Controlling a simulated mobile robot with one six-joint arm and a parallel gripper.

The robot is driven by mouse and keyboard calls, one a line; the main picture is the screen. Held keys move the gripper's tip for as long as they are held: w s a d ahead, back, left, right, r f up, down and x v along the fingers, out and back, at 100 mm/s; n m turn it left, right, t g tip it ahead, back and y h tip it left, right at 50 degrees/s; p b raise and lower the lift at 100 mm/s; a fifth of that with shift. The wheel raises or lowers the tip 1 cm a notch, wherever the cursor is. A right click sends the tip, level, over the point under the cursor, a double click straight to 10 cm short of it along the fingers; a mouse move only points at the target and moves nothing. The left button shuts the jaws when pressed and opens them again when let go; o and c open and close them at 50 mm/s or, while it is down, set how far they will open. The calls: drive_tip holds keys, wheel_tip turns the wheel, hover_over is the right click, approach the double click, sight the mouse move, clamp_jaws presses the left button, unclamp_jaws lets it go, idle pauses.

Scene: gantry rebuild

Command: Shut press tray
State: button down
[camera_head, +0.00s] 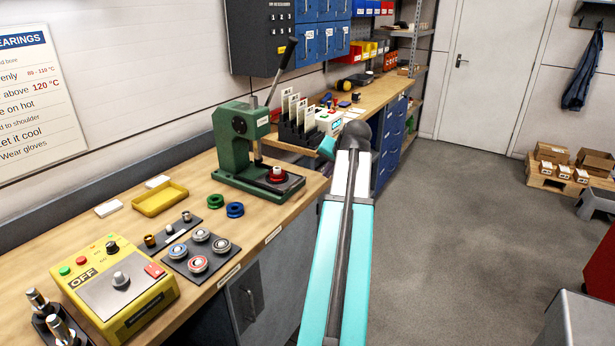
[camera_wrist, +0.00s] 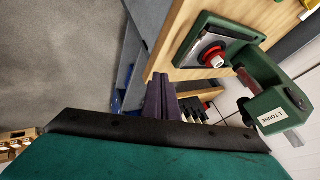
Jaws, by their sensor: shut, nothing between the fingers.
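The green press (camera_head: 236,140) stands on the wooden bench with its lever raised. Its dark press tray (camera_head: 284,188) sits low at the front, toward the bench edge, and carries a red round part (camera_head: 277,173). How far the tray stands out is hard to tell. In the wrist view the press (camera_wrist: 270,95) appears turned sideways, with the tray (camera_wrist: 192,53) and the red part (camera_wrist: 213,57) at upper right. My gripper (camera_wrist: 160,95) is shut and empty, apart from the tray and to its lower left in that view. In the head view my arm hides the fingers.
Green and blue rings (camera_head: 235,209), a yellow tray (camera_head: 160,198), a dark plate with several bearings (camera_head: 201,250) and a yellow control box (camera_head: 115,285) lie on the bench left of the press. A card rack (camera_head: 297,128) stands behind it. Open floor lies to the right.

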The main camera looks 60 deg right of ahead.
idle(0.4)
drive_tip(key=w+d+f+p, duration=0.3)
drive_tip(key=w+d+f, duration=0.1)
drive_tip(key=w+f, duration=0.3)
drive_tip(key=shift+w, duration=0.95)
